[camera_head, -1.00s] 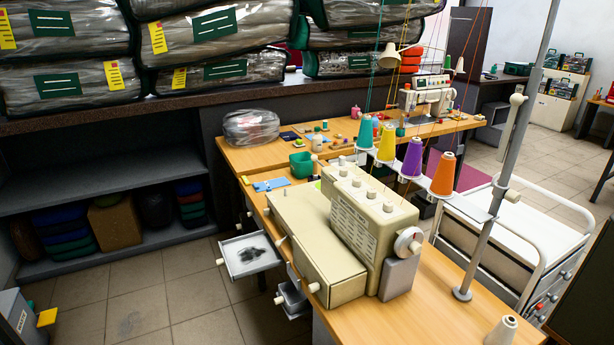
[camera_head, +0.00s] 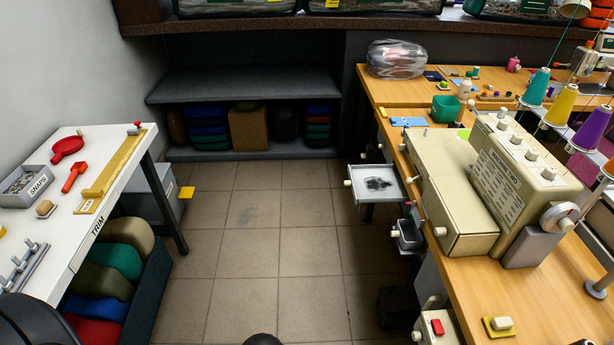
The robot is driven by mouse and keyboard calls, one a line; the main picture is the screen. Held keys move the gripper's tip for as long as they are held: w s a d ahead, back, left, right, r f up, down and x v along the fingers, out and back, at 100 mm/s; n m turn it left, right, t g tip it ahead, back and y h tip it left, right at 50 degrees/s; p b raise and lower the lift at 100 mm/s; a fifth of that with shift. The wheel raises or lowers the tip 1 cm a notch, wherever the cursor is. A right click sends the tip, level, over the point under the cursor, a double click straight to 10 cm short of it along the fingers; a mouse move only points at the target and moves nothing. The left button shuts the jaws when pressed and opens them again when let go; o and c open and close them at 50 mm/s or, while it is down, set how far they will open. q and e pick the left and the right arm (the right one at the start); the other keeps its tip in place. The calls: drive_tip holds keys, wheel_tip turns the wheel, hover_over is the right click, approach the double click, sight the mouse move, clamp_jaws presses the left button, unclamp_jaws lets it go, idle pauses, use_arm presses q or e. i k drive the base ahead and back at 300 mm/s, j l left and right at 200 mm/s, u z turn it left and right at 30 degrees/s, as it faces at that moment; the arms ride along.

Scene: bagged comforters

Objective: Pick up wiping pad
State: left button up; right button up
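No object can be surely told as the wiping pad. A flat blue piece (camera_head: 408,121) lies near the green cup on the wooden table. Neither of my grippers can be made out; only dark rounded parts show at the bottom edge.
The white table (camera_head: 118,150) holds a snaps tray (camera_head: 24,186), red tools and a yellow ruler. The wooden table (camera_head: 455,270) bears a beige sewing machine (camera_head: 510,180); an open drawer (camera_head: 378,183) juts into the aisle. The tiled floor (camera_head: 255,240) between them is mostly clear.

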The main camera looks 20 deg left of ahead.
sight(497, 326)
drive_tip(key=j+u, duration=0.25)
drive_tip(key=z, duration=1.3)
drive_tip(key=l, duration=0.1)
